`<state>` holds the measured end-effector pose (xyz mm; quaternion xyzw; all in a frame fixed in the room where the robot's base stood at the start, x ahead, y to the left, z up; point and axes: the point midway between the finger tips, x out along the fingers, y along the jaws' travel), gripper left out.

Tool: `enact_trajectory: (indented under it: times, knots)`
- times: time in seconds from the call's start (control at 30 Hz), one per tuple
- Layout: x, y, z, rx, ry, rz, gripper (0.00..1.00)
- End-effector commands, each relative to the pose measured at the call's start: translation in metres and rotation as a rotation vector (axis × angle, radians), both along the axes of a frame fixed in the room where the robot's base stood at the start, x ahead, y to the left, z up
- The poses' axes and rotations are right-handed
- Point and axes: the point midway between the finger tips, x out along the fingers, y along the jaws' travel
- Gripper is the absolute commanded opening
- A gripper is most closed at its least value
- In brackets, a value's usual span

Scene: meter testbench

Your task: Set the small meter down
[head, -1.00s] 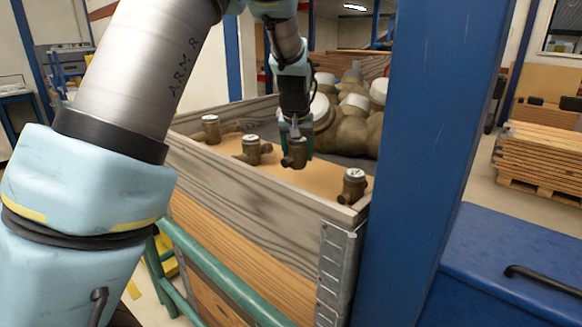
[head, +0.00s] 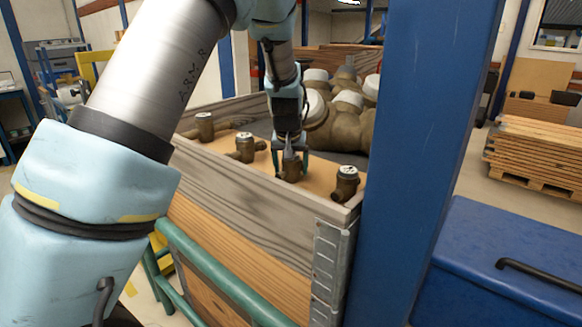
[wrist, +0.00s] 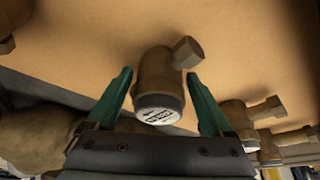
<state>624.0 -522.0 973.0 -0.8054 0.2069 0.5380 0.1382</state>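The small meter (head: 291,169) is a brown brass body with a round white-faced top. It stands upright, apparently on the tan sheet (head: 232,160) inside the wooden crate (head: 243,200). My gripper (head: 290,163) is over it, pointing down. In the wrist view the meter (wrist: 158,82) is between the two green fingertips of my gripper (wrist: 162,85), with a visible gap on each side. The gripper is open around it. The meter's underside contact with the sheet is hidden in the head view.
Other small meters stand in the crate: one to the right (head: 346,184), two to the left (head: 245,148) (head: 205,127). Large meters with white tops (head: 347,112) are piled behind. A blue post (head: 425,150) rises at the crate's right.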

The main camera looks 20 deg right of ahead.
Motion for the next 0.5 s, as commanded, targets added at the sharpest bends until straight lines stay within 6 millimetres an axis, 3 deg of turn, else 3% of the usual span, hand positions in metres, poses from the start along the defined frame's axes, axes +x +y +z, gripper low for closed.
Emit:
enact_trajectory:
  times: [0.1,0.33,0.5]
  knots:
    - [0.0,0.0,0.0,0.0,0.0,0.0,0.98]
    - [0.0,0.0,0.001,0.0,0.0,0.0,0.98]
    - [-0.004,0.001,0.013,-0.002,-0.002,-0.001,0.98]
